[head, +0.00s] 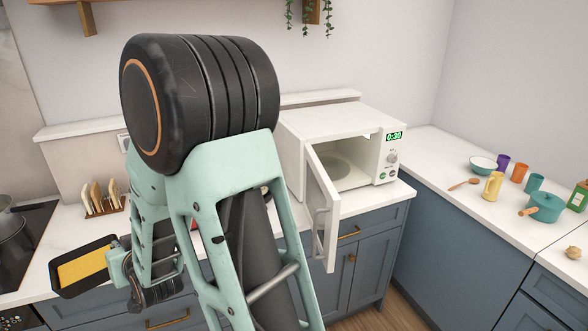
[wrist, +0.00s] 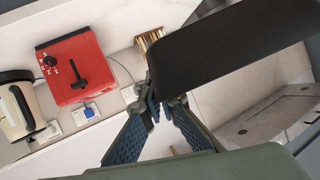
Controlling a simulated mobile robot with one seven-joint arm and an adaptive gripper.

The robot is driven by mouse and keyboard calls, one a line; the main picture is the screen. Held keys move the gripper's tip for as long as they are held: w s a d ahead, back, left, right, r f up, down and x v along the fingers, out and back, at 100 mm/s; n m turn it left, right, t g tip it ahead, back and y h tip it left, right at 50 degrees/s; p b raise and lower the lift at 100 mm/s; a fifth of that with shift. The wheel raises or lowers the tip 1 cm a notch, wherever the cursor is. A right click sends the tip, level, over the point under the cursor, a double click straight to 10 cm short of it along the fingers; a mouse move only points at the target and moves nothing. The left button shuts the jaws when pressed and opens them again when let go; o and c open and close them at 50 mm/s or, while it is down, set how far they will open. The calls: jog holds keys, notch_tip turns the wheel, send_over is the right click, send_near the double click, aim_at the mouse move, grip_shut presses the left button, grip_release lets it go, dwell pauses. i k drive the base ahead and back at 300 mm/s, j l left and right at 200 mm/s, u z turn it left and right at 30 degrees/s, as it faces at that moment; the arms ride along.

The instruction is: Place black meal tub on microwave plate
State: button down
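The black meal tub (head: 60,288), with yellow food inside, is held tilted out over the counter at the left of the head view. In the wrist view its dark side (wrist: 235,48) fills the upper right. My gripper (head: 113,262) is shut on the tub's edge; its blue fingers (wrist: 165,103) meet at the tub in the wrist view. The white microwave (head: 350,118) stands at the back right, with its door (head: 321,210) swung open. The round plate (head: 335,168) shows inside and looks bare. My arm hides the middle of the counter.
A rack (head: 104,208) with upright slices stands behind the tub. A red toaster (wrist: 80,70) and a kettle (wrist: 22,108) show in the wrist view. The open door juts past the counter's front. A teal pot (head: 543,207) and several cups are on the right counter.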

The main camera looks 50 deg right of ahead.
aim_at(334, 146)
jog(key=k+l+u, duration=0.1)
jog(key=l, duration=0.3)
jog(key=k+l, duration=0.35)
jog(key=k+l+u, duration=0.15)
jog(key=l, duration=0.25)
jog(key=k+l, duration=0.4)
jog(key=l, duration=0.15)
jog(key=k+l, duration=0.35)
jog(key=l, duration=0.2)
